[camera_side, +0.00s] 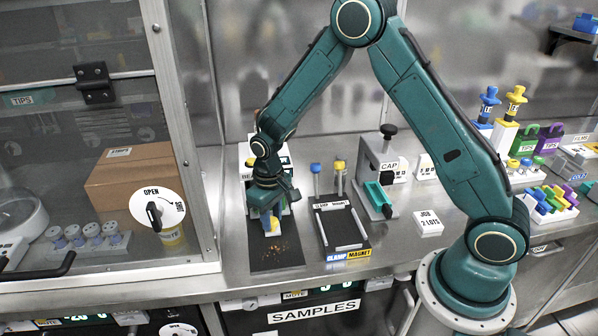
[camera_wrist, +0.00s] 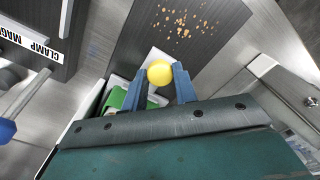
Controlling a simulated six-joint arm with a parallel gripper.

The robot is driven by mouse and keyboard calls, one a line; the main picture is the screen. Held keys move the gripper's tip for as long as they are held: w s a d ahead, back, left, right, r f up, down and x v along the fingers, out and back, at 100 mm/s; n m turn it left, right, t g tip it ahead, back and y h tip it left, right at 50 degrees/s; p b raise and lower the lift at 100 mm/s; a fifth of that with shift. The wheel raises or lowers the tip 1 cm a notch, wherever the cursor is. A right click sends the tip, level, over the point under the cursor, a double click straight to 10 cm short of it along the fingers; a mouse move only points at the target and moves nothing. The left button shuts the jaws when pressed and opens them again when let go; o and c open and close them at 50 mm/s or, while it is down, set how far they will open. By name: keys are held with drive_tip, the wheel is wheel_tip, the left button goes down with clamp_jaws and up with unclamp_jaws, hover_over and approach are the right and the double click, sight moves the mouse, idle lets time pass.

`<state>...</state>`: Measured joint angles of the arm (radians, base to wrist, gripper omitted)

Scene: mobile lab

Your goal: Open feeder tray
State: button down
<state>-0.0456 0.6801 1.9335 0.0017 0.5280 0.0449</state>
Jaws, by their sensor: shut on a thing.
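My gripper (camera_side: 271,212) is low over the front of a white labelled station (camera_side: 284,160), which I take to be the feeder. In the wrist view its two blue fingers (camera_wrist: 158,88) are closed around a round yellow knob (camera_wrist: 159,73). A pale piece (camera_wrist: 153,55) shows just beyond the knob, and a green part (camera_wrist: 117,98) lies beside the left finger. The knob's yellow also shows under the gripper in the side view (camera_side: 274,222). The arm and gripper hide most of the feeder's front, so how far the tray stands out cannot be told.
A dark mat (camera_side: 272,258) with scattered brown bits lies in front of the feeder. To its right are a clamp-and-magnet board (camera_side: 342,228) and a cap press (camera_side: 378,178). A glass cabinet (camera_side: 90,150) stands close on the left. Coloured racks (camera_side: 545,200) stand far right.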

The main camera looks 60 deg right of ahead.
drive_tip(key=s+a, duration=0.4)
drive_tip(key=a, duration=0.1)
drive_tip(key=s+a, duration=0.4)
drive_tip(key=s, duration=0.1)
drive_tip(key=shift+s+a, duration=0.2)
drive_tip(key=shift+a, duration=0.15)
drive_tip(key=c, duration=1.1)
unclamp_jaws()
drive_tip(key=shift+d, duration=0.1)
drive_tip(key=shift+r, duration=0.15)
wheel_tip(320, 180, up, 14)
drive_tip(key=shift+f, duration=0.2)
